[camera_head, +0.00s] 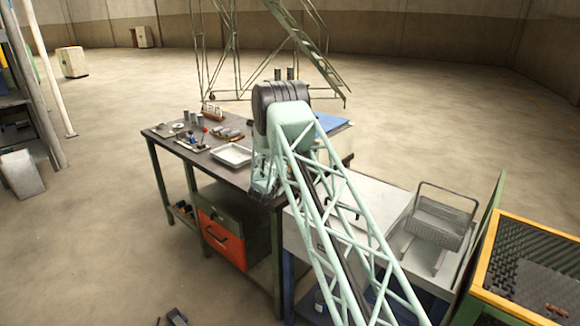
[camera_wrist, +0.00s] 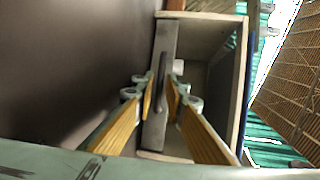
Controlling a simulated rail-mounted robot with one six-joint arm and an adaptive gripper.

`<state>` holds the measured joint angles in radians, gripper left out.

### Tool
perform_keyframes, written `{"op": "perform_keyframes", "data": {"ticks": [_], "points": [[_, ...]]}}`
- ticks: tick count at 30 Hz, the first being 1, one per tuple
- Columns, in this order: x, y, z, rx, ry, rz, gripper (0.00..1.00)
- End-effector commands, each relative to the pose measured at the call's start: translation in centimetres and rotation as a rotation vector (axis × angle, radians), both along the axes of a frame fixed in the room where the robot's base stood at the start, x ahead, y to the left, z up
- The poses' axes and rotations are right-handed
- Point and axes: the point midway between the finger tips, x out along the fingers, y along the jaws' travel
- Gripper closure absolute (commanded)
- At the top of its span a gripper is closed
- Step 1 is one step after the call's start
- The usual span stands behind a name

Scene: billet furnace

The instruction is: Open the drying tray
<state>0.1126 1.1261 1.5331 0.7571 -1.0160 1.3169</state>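In the wrist view my gripper (camera_wrist: 162,93) has its two yellow-padded fingers apart, one on each side of a dark upright handle (camera_wrist: 160,70). A gap shows beside the handle, and I see no firm grip on it. The handle is on a narrow grey front panel (camera_wrist: 168,38). Right of the panel is a pale box (camera_wrist: 240,75) with a hollow inside; I cannot tell how far the tray stands out.
A dark workbench (camera_head: 160,131) carries a white tray (camera_head: 232,155) and small tools. An orange drawer (camera_head: 220,238) is under it. A wire basket (camera_head: 440,222) and a yellow-rimmed bin (camera_head: 485,235) stand at right. A dark flat surface (camera_wrist: 75,65) fills the wrist view's left.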

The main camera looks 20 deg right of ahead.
Motion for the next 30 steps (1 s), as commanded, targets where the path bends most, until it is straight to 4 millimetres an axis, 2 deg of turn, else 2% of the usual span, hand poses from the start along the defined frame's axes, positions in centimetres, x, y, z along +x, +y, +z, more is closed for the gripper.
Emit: {"op": "perform_keyframes", "data": {"ticks": [6,16,21,30], "points": [[0.77,-0.79,-0.20,0.000,0.000,0.000,0.88],[0.86,-0.87,-0.20,0.000,0.000,0.000,0.88],[0.85,-0.86,-0.21,0.000,0.000,0.000,1.00],[0.92,-0.61,-0.22,0.000,0.000,0.000,1.00]]}}
